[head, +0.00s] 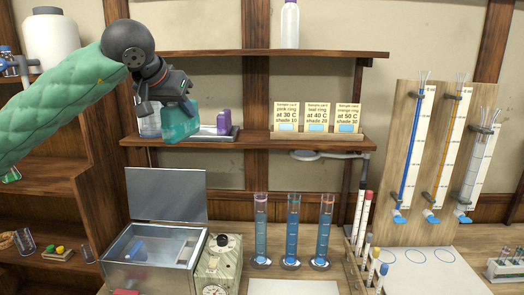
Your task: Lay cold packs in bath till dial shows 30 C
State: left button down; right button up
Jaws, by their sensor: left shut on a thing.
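My left gripper (184,108) is at the upper shelf, shut on a teal block-like thing (180,124); its fingers hide part of it, and I cannot tell for sure that it is a cold pack. The bath (150,276) is a metal box below on the bench, with its lid (167,193) raised. A blue piece (136,250) shows inside the bath. A beige unit with a black knob (222,240) stands against its right side. The unit's dial (214,291) is at the bottom edge, too small to read. My right gripper is out of view.
A purple item (223,122) stands on a grey tray beside the held thing. Sample cards (318,117) stand farther right on the shelf. Three blue-filled cylinders (292,230) stand right of the bath. Burettes on a wooden board (410,160) are at the right.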

pick_arm(q)
notch_tip(320, 180, down, 33)
jog(key=s+a, duration=0.1)
jog(key=shift+s+a, duration=0.15)
jog(key=shift+a, duration=0.15)
jog(key=shift+f, duration=0.15)
